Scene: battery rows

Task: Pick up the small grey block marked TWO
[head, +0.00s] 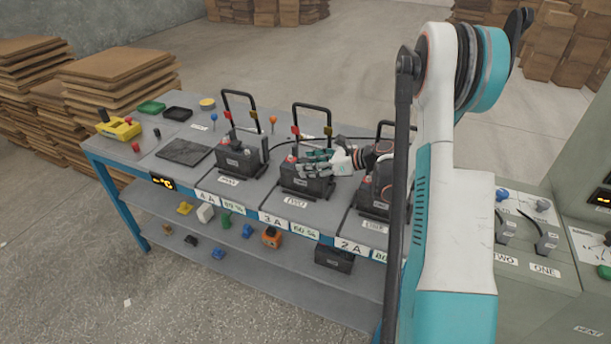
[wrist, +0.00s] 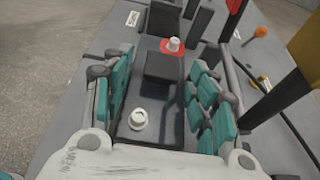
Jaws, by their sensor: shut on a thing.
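A dark grey battery block (head: 304,183) stands in the middle place of the bench, with a black handle frame behind it. A plate in front of it (head: 295,203) appears to read TWO; the small label on the block is too blurred to read surely. My gripper (head: 318,160) is at the top of this block, coming from the right. In the wrist view, the teal finger pads of my gripper (wrist: 160,95) lie on both sides of the block (wrist: 158,110), shut on it. A white cap and a red-ringed post show on its top. The block appears upright on the bench.
Similar blocks stand at the left (head: 237,160) and right (head: 373,195), close by. A yellow box (head: 120,128) and a dark flat pad (head: 184,152) are at the bench's left. The lower shelf (head: 290,275) holds several small parts.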

